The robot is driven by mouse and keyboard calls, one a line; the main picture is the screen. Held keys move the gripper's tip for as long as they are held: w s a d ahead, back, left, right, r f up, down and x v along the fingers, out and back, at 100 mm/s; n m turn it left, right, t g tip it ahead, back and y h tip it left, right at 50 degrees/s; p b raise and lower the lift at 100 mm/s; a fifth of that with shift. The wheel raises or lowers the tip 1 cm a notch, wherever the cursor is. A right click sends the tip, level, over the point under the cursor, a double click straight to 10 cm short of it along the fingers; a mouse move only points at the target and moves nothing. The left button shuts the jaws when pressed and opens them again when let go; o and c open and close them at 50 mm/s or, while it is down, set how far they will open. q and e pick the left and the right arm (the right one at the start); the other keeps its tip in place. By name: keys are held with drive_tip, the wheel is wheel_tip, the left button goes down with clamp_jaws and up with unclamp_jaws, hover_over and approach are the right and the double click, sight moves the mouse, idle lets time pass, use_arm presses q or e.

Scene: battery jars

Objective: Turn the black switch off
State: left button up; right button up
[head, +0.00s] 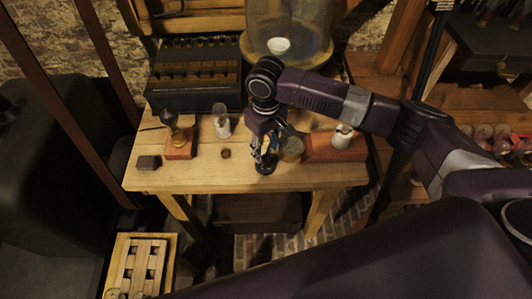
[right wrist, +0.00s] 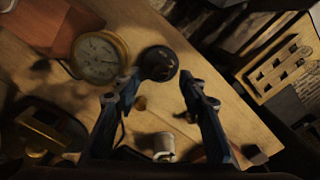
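The black switch (head: 266,167) is a small round dark piece near the front edge of the wooden table, partly hidden by my right gripper (head: 263,156) in the head view. In the right wrist view the switch (right wrist: 158,64) shows as a round black base with a small raised part on top. My right gripper (right wrist: 160,88) points down at it with fingers spread, one on each side of the space before the switch. Nothing is held between them. Whether a finger touches the switch is unclear. My left gripper is in neither view.
A brass dial gauge (right wrist: 100,57) stands close beside the switch. A bulb on a wooden block (head: 180,145), a glass jar (head: 222,122) and a small dark box (head: 149,162) stand to the left. A large glass dome (head: 290,35) is behind. The table's front edge is near.

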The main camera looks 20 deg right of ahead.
sight(266, 158)
drive_tip(key=shift+f, duration=1.7)
drive_tip(key=shift+c, duration=0.2)
clamp_jaws()
